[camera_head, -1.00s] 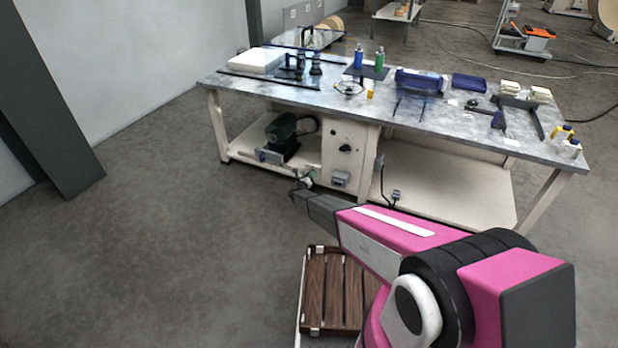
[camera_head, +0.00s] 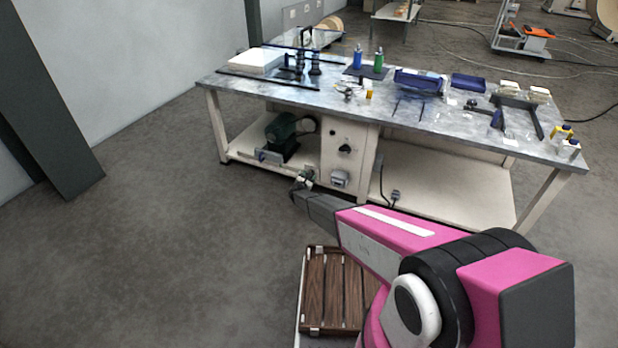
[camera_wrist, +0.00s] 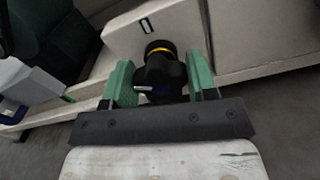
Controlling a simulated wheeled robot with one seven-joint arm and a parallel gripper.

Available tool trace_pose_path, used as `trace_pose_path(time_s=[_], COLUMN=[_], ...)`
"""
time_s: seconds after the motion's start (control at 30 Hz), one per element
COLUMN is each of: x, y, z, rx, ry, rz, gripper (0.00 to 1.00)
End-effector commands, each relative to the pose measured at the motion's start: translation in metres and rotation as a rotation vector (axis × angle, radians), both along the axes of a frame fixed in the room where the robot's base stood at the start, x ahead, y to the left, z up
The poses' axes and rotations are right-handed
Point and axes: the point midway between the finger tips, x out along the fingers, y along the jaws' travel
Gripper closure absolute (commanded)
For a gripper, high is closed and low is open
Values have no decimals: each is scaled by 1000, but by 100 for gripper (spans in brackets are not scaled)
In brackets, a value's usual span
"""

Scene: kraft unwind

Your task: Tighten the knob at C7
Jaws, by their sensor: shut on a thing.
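A black lobed knob (camera_wrist: 165,75) with a yellow ring behind it sits on a pale block in the wrist view. My gripper (camera_wrist: 161,84) has one green finger on each side of the knob and is shut on it. A small dark-edged label is on the pale face above the knob, too small to read. In the head view my gripper (camera_head: 304,180) is low in front of the workbench, by its lower shelf. The knob it holds cannot be made out there.
The workbench (camera_head: 450,128) carries bottles, blue trays and tools on top. A green machine (camera_head: 282,136) stands on its lower shelf, left of a pale cabinet with a dark knob (camera_head: 345,149). A brown slatted thing (camera_head: 325,290) lies below my arm. The floor at left is clear.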

Motion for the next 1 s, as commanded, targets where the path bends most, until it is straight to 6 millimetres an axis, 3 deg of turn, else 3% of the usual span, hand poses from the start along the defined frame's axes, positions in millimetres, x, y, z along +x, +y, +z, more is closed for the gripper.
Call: trace_pose_path(time_s=[1.0], x=[-5], y=[-3], z=[-3], rx=[856], ry=[-310], rz=[-1], gripper=[71])
